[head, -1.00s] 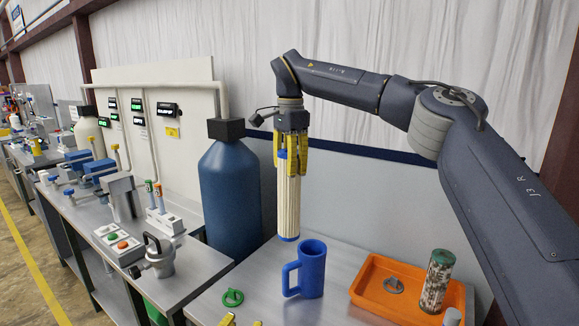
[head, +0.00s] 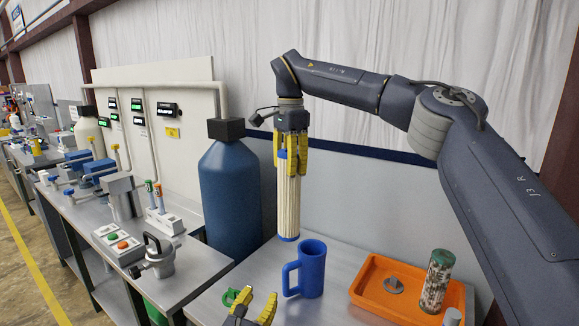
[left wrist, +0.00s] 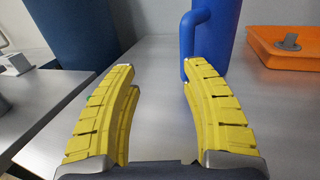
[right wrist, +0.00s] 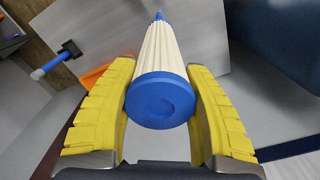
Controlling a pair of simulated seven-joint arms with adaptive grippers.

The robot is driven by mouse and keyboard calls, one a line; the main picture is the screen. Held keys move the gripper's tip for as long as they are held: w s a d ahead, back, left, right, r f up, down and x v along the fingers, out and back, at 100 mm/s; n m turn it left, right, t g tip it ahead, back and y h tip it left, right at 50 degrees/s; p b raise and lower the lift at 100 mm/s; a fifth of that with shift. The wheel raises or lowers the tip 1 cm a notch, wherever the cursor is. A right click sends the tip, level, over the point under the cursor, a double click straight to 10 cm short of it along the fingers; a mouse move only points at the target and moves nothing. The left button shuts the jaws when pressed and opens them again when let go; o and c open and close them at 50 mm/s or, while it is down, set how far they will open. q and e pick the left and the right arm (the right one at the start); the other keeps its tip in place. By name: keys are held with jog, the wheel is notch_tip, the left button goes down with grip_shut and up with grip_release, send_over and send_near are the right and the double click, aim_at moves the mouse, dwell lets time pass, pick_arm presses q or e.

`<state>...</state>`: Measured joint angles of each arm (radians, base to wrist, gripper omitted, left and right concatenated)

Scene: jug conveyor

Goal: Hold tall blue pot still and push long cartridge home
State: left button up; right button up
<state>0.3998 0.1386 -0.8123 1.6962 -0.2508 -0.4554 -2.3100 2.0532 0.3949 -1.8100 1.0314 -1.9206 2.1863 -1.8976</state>
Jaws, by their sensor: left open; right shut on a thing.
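The tall blue pot (head: 313,268) stands upright on the grey table, its handle to the left. The long cartridge (head: 288,208), white and pleated with blue end caps, hangs upright in my right gripper (head: 291,160), above and slightly left of the pot, apart from it. In the right wrist view the yellow fingers are shut around the cartridge's blue cap (right wrist: 162,100). My left gripper (head: 252,305) is open and empty at the front of the table, left of and nearer than the pot. The left wrist view shows the pot (left wrist: 212,35) ahead, beyond the right finger.
An orange tray (head: 362,297) right of the pot holds a grey fitting (head: 393,285) and a dirty cartridge with a green cap (head: 437,280). A green ring (head: 230,296) lies left of the pot. A big blue tank (head: 230,195) stands behind.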

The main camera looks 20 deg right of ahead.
pick_arm(q)
jog(key=shift+x, duration=1.35)
jog(key=shift+c, duration=0.5)
grip_shut()
jog(key=shift+o, duration=0.5)
grip_release()
jog(key=shift+c, duration=0.6)
grip_shut()
